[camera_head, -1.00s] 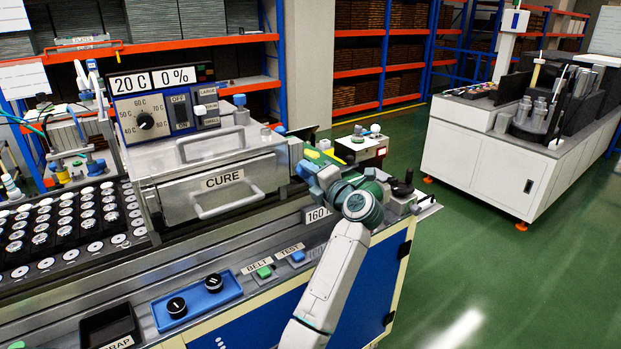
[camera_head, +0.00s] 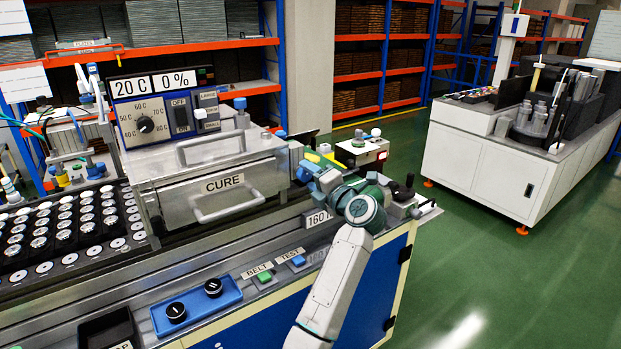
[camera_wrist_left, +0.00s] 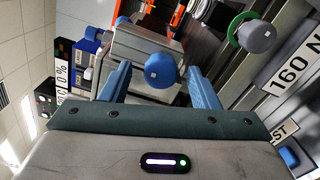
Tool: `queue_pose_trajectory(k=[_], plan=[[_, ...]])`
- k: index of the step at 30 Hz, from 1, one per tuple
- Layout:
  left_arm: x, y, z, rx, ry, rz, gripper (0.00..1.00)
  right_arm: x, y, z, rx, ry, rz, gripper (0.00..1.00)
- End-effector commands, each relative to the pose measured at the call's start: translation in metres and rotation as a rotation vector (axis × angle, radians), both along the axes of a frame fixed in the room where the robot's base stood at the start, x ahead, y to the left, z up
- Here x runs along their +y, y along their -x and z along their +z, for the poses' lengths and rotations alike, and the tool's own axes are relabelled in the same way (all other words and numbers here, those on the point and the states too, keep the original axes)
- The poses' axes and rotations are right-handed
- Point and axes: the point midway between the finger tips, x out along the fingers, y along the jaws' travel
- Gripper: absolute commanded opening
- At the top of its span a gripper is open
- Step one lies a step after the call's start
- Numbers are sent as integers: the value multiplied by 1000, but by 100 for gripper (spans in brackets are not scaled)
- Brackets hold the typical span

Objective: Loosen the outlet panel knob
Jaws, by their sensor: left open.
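A blue round knob (camera_wrist_left: 162,70) with a small pale square on its face shows in the left wrist view, between the two blue fingers of my left gripper (camera_wrist_left: 160,82). The fingers are apart, one on each side of it, with visible gaps, so the gripper is open and does not hold it. I take this to be the outlet panel knob. In the head view my left gripper (camera_head: 312,173) is at the right end of the CURE oven (camera_head: 180,165); its wrist and fingers make the knob there hard to tell apart. My right gripper is not in view.
A grey-blue knob with a green ring (camera_wrist_left: 252,36) is close on the right in the wrist view, beside the 160 N label (camera_wrist_left: 290,68). The oven drawer handle (camera_head: 230,208) sticks out left of my gripper. Green floor (camera_head: 490,270) is clear to the right.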

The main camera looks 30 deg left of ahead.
Motion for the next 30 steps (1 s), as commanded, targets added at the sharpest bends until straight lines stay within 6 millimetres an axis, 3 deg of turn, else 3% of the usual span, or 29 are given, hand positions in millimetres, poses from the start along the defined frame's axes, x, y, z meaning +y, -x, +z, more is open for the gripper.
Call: queue_pose_trajectory(k=[15, 22, 30], plan=[[-81, 33, -3, 0, 4, -2, 55, 8, -11, -24, -7, -8, -2, 36], [-93, 38, -1, -1, 1, 0, 55, 8, -19, -22, -10, -7, 0, 36], [-93, 38, -1, 0, 0, 0, 55, 2, -10, -21, 0, -1, 1, 36]])
